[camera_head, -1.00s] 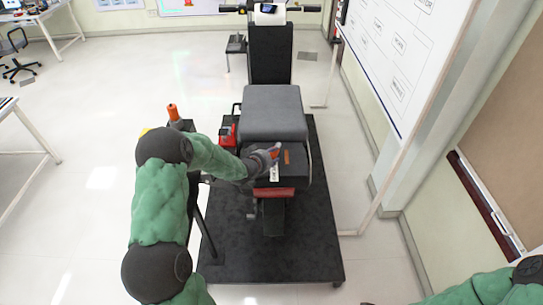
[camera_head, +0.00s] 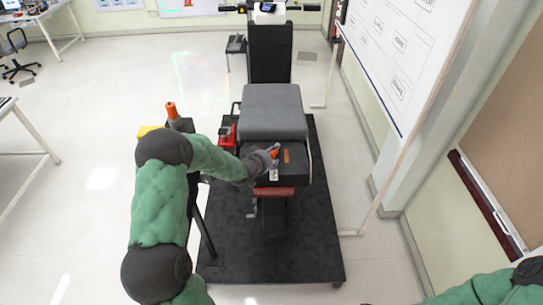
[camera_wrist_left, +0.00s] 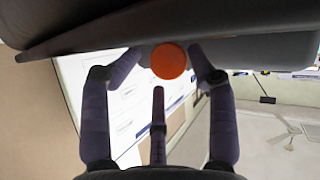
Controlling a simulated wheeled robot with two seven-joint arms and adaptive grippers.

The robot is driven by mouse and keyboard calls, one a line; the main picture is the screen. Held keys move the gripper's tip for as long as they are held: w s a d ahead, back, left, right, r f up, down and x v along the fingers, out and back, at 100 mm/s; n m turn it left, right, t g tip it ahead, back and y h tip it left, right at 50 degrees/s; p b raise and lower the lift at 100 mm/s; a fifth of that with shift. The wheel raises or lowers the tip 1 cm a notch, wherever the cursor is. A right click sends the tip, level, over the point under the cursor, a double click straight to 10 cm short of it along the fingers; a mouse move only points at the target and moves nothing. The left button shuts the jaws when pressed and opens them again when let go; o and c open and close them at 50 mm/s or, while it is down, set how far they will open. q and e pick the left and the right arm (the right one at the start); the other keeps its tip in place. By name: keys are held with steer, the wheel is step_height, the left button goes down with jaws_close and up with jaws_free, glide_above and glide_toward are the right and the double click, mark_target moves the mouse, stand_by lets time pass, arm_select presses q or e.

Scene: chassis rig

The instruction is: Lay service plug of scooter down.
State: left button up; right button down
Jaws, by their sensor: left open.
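The scooter stands upright in the middle of the head view, with its grey seat (camera_head: 274,110) and a dark rear deck (camera_head: 298,174) behind it. My left gripper (camera_head: 274,156) is over the left part of this deck, fingers open. An orange piece, seemingly the service plug (camera_head: 273,152), shows at its fingertips. In the left wrist view its round orange end (camera_wrist_left: 169,61) lies between the spread fingers (camera_wrist_left: 170,70), close under a dark grey surface. Whether a finger touches it, or what it rests on, I cannot tell. My right gripper is out of view.
A flat orange-brown strip (camera_head: 286,156) lies on the deck right of the gripper. A red object (camera_head: 226,134) and an orange-topped tool (camera_head: 172,111) are left of the scooter. A black platform (camera_head: 307,245) lies beneath. A whiteboard (camera_head: 400,50) stands at right.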

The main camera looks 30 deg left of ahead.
arm_select(q)
steer(key=shift+s+f, duration=0.15)
steer(key=shift+r+p, duration=0.6)
steer(key=shift+p, duration=0.15)
steer(key=v, duration=1.2)
steer(key=s+d+f+g+h, duration=0.1)
steer(key=s+d+f+g, duration=0.2)
steer(key=d+f, duration=0.55)
steer(key=s+d+f+g+h, duration=0.2)
steer(key=s+d+f+g, duration=0.1)
steer(key=d+f, duration=0.55)
steer(key=s+d+f+m+g, duration=0.1)
steer(key=s+d+f+g, duration=0.2)
steer(key=s+d+f, duration=0.2)
steer(key=s+d+f+m+g+h, duration=0.1)
steer(key=s+d+f+g, duration=0.2)
steer(key=s, duration=0.8)
steer(key=d+f, duration=0.2)
steer(key=d, duration=0.1)
steer(key=shift+s+d+p, duration=0.25)
steer(key=shift+s+p, duration=0.1)
steer(key=shift+p, duration=0.05)
steer(key=shift+f, duration=0.15)
